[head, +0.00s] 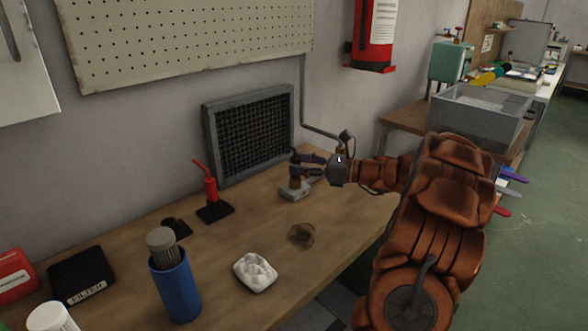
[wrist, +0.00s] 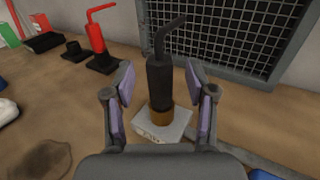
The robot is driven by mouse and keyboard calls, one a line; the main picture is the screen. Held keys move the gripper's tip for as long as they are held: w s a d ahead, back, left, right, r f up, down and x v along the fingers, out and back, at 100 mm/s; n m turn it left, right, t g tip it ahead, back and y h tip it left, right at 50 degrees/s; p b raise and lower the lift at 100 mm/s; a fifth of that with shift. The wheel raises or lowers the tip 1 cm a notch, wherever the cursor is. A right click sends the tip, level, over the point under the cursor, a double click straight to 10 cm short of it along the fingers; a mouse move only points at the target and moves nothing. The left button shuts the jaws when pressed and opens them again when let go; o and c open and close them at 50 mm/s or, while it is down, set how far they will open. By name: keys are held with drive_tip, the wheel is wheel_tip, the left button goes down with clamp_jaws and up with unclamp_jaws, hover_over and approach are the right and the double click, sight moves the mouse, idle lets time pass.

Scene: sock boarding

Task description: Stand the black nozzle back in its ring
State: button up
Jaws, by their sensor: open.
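The black nozzle (wrist: 160,75) stands upright with its bent tip at the top, its brown-orange lower end (wrist: 161,118) on a small grey block (wrist: 176,128). The block also shows in the head view (head: 296,191). My gripper (wrist: 160,82) is open, with one finger on each side of the nozzle; gaps show on both sides. In the head view my gripper (head: 308,166) partly hides the nozzle. An empty black ring on a flat base (head: 176,227) stands beside the red nozzle (head: 210,185), which is upright in its own black base. The ring also shows in the wrist view (wrist: 75,50).
A grey mesh panel (head: 248,135) leans on the wall behind the nozzle. On the bench (head: 225,255) are a white crumpled cloth (head: 255,272), a dark round stain (head: 301,236), a blue canister (head: 175,287) and a black box (head: 81,275). Bench between block and ring is largely clear.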

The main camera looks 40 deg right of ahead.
drive_tip(key=shift+x, duration=0.95)
clamp_jaws()
